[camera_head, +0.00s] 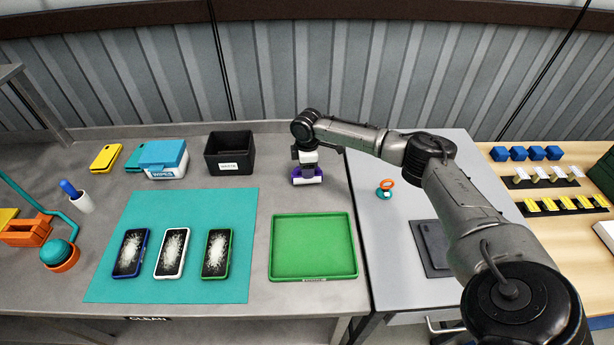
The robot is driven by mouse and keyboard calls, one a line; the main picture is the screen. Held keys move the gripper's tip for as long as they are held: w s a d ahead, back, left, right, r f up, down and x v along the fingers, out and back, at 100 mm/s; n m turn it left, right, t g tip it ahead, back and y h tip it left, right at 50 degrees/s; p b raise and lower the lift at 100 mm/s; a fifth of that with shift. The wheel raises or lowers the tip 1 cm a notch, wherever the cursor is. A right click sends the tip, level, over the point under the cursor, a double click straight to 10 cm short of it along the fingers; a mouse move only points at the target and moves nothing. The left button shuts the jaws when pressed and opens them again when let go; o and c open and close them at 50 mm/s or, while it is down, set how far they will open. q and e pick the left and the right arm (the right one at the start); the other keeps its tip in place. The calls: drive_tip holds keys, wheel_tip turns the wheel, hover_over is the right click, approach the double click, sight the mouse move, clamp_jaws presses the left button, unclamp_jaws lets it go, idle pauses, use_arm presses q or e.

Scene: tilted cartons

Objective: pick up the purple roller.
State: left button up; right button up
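The purple roller (307,180) stands on the grey table, behind the green tray and to the right of the black bin. It has a purple body with a white part along its front. My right gripper (308,167) is directly above the roller, pointing down, with its fingers at the roller's upper part. The wrist and the roller hide the fingertips, so I cannot tell whether they are closed on it. My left gripper is not in view.
The black bin (229,166) and the wipes box (163,172) stand left of the roller. The green tray (313,216) lies in front. Three phones lie on the teal mat (244,243). An orange-and-teal tool (385,188) is on the table to the right.

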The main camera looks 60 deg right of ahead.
clamp_jaws()
idle(0.4)
drive_tip(key=shift+r, duration=0.5)
wheel_tip(320, 180, up, 4)
drive_tip(key=shift+f+p, duration=0.2)
drive_tip(key=shift+p, duration=0.25)
drive_tip(key=s+a+r, duration=0.1)
drive_tip(key=s+r, duration=0.2)
drive_tip(key=s, duration=0.2)
drive_tip(key=s+a+r+p, duration=0.1)
drive_tip(key=s+a+r, duration=0.1)
drive_tip(key=s, duration=0.4)
drive_tip(key=shift+a+r, duration=0.15)
drive_tip(key=shift+r, duration=0.55)
drive_tip(key=shift+s, duration=0.1)
